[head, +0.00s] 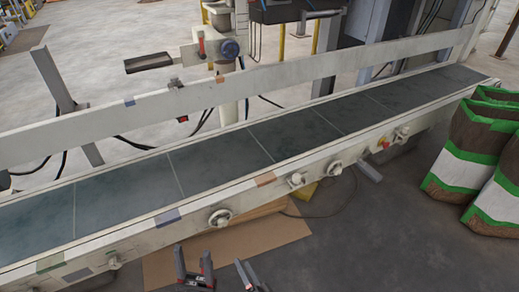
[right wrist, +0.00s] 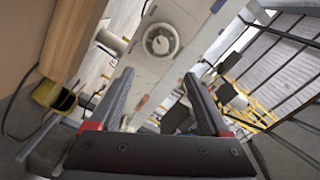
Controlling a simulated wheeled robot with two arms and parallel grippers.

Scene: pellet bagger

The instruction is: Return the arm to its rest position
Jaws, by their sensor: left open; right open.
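My left gripper (head: 194,264) shows at the bottom edge of the head view, its dark fingers apart with nothing between them. My right gripper (head: 253,277) is just to its right, partly cut off by the bottom edge. In the right wrist view the two fingers of the right gripper (right wrist: 160,88) are spread wide and hold nothing. Both grippers are on the near side of the conveyor (head: 222,162), apart from it as far as I can tell. Most of both arms is out of view.
The conveyor's near rail carries several round knobs, one a white handwheel (head: 220,217). Flat cardboard (head: 270,236) lies on the floor below. Brown bags with green and white bands (head: 480,160) stand at the right. Grey floor (head: 390,240) between is clear.

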